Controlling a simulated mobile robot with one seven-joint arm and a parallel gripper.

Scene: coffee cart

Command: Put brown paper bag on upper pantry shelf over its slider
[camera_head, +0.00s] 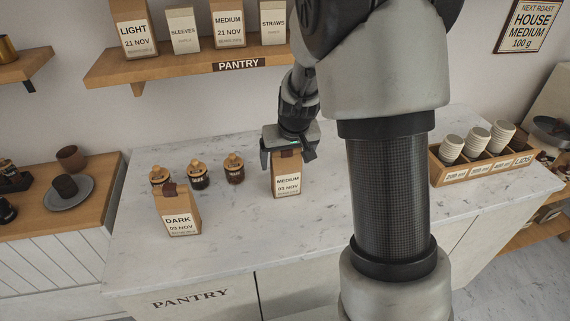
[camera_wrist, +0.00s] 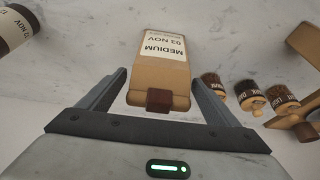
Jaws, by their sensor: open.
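A brown paper bag labelled MEDIUM 03 NOV (camera_head: 287,178) stands upright on the marble counter. My gripper (camera_head: 287,156) is over its top, fingers open on either side. In the wrist view the bag (camera_wrist: 160,75) lies between the spread fingers, with gaps beside its folded top; I cannot tell whether they touch it. A second brown bag, DARK 03 NOV (camera_head: 178,215), stands to the left on the counter. The upper pantry shelf (camera_head: 150,72) is on the wall at upper left, with a PANTRY sign on its front edge. I cannot make out a slider.
The shelf holds bags LIGHT (camera_head: 135,30) and MEDIUM 21 NOV (camera_head: 228,25), plus SLEEVES (camera_head: 183,30) and STRAWS (camera_head: 273,22) boxes. Several small jars (camera_head: 198,175) stand left of my gripper. A wooden cup crate (camera_head: 485,174) stands at right.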

